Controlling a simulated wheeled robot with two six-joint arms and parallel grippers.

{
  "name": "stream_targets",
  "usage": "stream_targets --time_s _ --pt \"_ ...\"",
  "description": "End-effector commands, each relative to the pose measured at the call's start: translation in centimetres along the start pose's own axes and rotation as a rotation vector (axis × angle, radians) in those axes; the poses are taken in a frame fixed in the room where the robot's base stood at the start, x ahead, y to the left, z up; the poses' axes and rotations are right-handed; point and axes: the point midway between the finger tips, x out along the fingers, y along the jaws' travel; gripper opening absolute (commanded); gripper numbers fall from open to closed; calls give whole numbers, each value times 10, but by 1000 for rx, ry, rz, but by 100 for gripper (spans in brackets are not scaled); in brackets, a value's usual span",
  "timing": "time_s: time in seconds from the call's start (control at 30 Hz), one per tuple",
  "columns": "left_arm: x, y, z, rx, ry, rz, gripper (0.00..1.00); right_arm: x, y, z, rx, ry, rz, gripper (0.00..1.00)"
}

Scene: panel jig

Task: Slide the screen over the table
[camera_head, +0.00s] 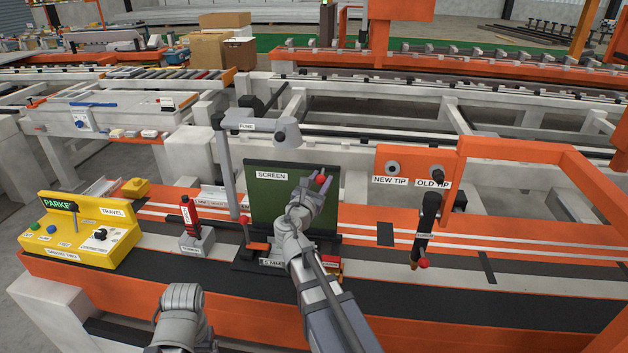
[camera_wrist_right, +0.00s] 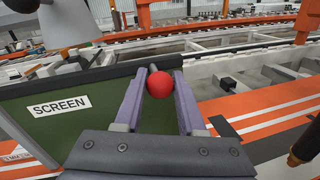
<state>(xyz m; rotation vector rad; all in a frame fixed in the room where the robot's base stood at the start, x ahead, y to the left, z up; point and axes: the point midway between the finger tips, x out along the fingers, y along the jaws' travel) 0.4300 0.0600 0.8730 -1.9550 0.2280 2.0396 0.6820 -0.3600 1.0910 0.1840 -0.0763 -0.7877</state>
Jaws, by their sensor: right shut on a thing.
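The screen (camera_head: 265,205) is a dark green upright panel labelled SCREEN. It stands above a dark base on the orange and grey table (camera_head: 420,325). In the right wrist view the screen (camera_wrist_right: 50,132) fills the left side. My right gripper (camera_head: 318,184) is at the screen's upper right part, its fingers on either side of a red ball knob (camera_wrist_right: 159,84). It is shut on that knob beside the screen's edge. My right arm hides the screen's lower right part. A grey part of my left arm shows at the bottom, but its fingers do not show.
A black torch (camera_head: 427,225) hangs at the right under the OLD TIP label.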

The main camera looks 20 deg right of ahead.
Motion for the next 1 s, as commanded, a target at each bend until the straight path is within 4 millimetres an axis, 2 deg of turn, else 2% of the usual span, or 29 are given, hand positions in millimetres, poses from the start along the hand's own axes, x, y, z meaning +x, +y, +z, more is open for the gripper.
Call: stream_targets --time_s 0.43,0.47,0.5,0.7,1.0 --pt "0 0 0 0 0 0 79 1 -6 1 -1 -1 -7 0" --pt "0 0 0 0 0 0 79 1 -6 1 -1 -1 -8 40" --pt "0 0 0 0 0 0 79 1 -6 1 -1 -1 -8 45" --pt "0 0 0 0 0 0 79 1 -5 1 -1 -1 -5 67" --pt "0 0 0 0 0 0 79 -2 -4 1 -1 0 -1 68"
